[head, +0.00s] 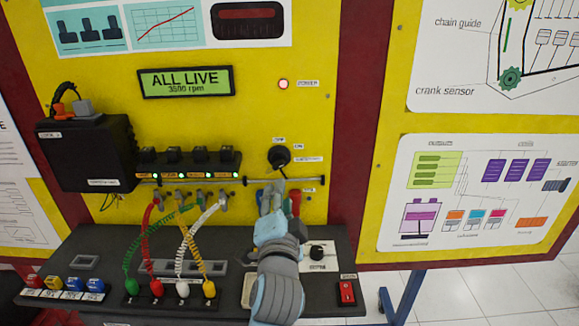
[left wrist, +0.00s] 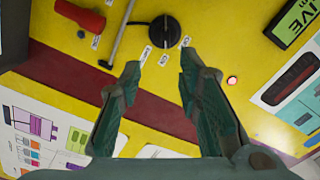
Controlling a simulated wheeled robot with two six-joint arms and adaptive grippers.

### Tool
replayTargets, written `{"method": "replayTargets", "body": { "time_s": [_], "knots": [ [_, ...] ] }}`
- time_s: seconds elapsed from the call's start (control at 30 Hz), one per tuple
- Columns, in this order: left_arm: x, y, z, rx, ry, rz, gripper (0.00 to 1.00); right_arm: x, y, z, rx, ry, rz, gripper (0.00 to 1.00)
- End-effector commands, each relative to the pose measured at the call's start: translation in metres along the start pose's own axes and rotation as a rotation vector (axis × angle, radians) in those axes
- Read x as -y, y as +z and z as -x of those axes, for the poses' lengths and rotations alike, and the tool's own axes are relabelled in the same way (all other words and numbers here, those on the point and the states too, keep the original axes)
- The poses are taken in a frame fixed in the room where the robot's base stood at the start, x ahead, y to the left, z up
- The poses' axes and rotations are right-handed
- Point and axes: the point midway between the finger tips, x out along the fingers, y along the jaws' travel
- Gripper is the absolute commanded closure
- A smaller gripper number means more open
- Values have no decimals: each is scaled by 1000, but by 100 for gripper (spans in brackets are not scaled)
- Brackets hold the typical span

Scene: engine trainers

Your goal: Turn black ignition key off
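The black ignition key (head: 279,157) is a round knob on the yellow panel, with small OFF and ON labels above it. It also shows in the left wrist view (left wrist: 163,31), near the top, beyond the fingertips. My left gripper (head: 271,192) is just below the key in the head view, pointing up at the panel. In the left wrist view my left gripper (left wrist: 160,64) is open, its two fingers apart with nothing between them. It does not touch the key. My right gripper is in neither view.
A green display (head: 186,82) reads "ALL LIVE 3500 rpm". A lit red lamp (head: 283,84) is above the key. A metal rod (head: 230,181) runs below it. A red handle (left wrist: 80,15) is beside the key. Coiled wires (head: 183,250) and a black console (head: 100,260) are at lower left.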

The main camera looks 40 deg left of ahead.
Motion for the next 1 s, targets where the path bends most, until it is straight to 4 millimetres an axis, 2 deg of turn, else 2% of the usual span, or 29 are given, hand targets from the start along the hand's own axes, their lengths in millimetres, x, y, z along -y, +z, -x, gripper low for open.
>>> {"method": "replayTargets", "body": {
  "time_s": [0.23, 0.4, 0.6, 0.8, 1.0],
  "knots": [
    [-4, -3, -77, 3, 3, -7, 68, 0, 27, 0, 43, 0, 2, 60],
    [-6, -2, -115, 5, 5, -4, 68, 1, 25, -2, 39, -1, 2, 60],
    [-6, -1, -129, 6, 6, -2, 68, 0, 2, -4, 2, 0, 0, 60],
    [-6, -1, -129, 6, 6, -2, 68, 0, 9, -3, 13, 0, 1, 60],
    [-6, -1, -128, 6, 6, -2, 100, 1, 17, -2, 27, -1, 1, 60]
  ]
}}
